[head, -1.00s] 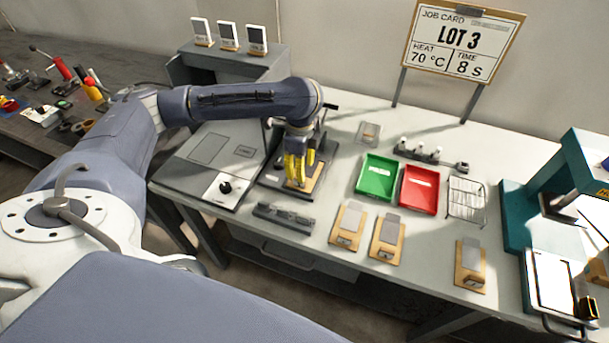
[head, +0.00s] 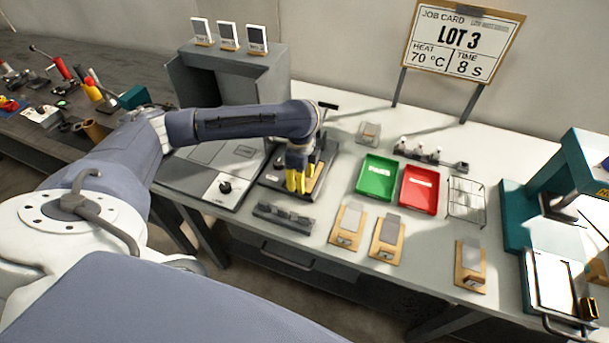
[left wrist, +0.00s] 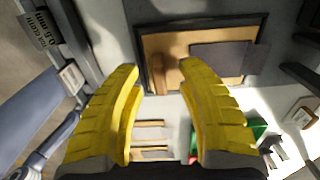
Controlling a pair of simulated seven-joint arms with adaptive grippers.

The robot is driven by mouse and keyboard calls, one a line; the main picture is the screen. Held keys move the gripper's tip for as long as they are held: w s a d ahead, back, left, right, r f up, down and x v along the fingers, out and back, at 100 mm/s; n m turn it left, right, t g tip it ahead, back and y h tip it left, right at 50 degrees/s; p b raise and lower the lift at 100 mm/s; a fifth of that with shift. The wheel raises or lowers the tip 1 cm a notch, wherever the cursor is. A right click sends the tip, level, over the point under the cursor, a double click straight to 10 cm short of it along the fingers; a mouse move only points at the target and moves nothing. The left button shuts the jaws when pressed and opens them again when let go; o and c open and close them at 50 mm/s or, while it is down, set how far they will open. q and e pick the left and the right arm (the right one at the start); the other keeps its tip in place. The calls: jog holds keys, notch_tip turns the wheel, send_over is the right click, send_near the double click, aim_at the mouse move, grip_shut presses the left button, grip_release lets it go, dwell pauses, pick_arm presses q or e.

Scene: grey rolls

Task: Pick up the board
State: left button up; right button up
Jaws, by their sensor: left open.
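A tan board (left wrist: 168,62) with a dark grey plate (left wrist: 220,60) on it lies within a dark-edged base. In the head view the board (head: 317,176) shows only partly, behind my left gripper (head: 299,188). My left gripper's two yellow fingers (left wrist: 160,68) are spread and empty. In the left wrist view the board lies beyond the fingertips, and I see no contact. My right gripper is not in view.
A grey block (head: 284,217) lies in front of the base. Green (head: 377,178) and red (head: 419,190) trays are to the right, then a wire rack (head: 466,200) and teal press (head: 518,220).

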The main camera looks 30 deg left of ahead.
pick_arm(q)
jog(key=shift+c, duration=0.5)
grip_shut()
jog(key=shift+r, duration=0.15)
